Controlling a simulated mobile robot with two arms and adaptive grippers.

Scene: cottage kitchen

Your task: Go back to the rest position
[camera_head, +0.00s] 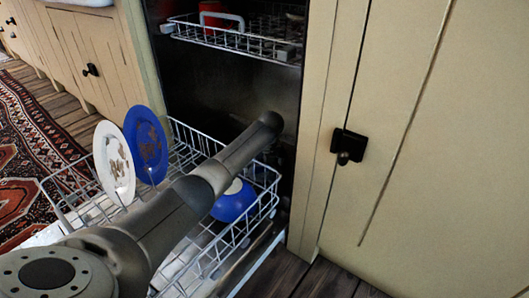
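One of my arms comes in from the lower left and stretches across the dishwasher's lower rack (64,192) toward the open dishwasher interior. Its far visible end is a dark rounded joint, and no gripper fingers show there. Neither my left nor my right gripper can be seen, so I cannot tell whether either holds anything.
A stained white plate (114,163) and a blue plate (146,146) stand upright in the pulled-out lower rack. A blue bowl (233,203) lies partly behind my arm. The upper rack (235,40) holds a red item (214,14). A cream cabinet (440,150) closes off the right.

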